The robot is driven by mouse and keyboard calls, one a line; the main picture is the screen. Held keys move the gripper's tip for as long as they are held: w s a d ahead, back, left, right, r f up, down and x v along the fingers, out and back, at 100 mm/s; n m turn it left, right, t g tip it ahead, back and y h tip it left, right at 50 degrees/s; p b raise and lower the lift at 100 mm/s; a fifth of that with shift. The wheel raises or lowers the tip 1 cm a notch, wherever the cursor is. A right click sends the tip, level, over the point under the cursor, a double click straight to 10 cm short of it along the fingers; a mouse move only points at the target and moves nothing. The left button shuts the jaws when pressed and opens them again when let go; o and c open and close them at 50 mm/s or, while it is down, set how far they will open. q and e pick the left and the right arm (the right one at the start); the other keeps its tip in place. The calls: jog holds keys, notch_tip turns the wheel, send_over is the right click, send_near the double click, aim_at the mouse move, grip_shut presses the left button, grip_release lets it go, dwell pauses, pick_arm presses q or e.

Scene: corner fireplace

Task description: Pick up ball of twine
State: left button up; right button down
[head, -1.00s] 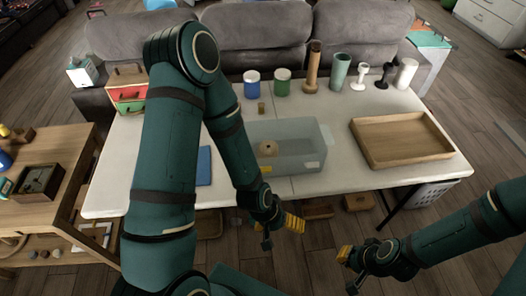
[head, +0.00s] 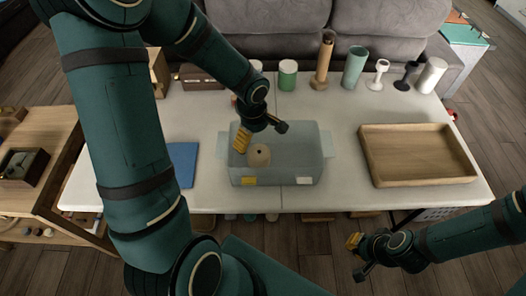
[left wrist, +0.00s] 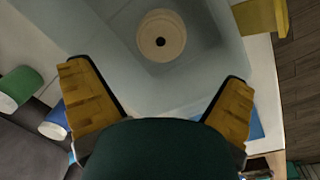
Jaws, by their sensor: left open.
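The ball of twine (head: 259,155) is a beige roll with a dark hole in its middle. It lies inside a clear plastic bin (head: 278,173) on the white table. It also shows in the left wrist view (left wrist: 161,36), ahead of the fingertips. My left gripper (head: 262,134) is over the bin, close to the twine in the head view. Its yellow fingers (left wrist: 157,92) are spread wide with nothing between them. My right gripper (head: 357,256) is in front of the table, low at the right; its jaw gap is unclear.
A wooden tray (head: 418,181) stands right of the bin. A blue flat item (head: 182,164) lies to its left. Several containers and holders, such as a green jar (head: 288,75) and a teal cup (head: 354,67), line the back edge.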

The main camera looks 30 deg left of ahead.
aim_at(259, 152)
pick_arm(q)
notch_tip(259, 152, down, 6)
jog(key=shift+w+d+f+b, duration=0.15)
jog(key=shift+f+b, duration=0.1)
jog(key=shift+b, duration=0.55)
jog(key=shift+w+f+b, duration=0.15)
jog(key=shift+f+b, duration=0.25)
jog(key=shift+f, duration=1.1)
jog(key=shift+w+f+b, duration=0.15)
jog(key=shift+f+b, duration=0.25)
jog(key=shift+f, duration=1.1)
jog(key=c, duration=1.1)
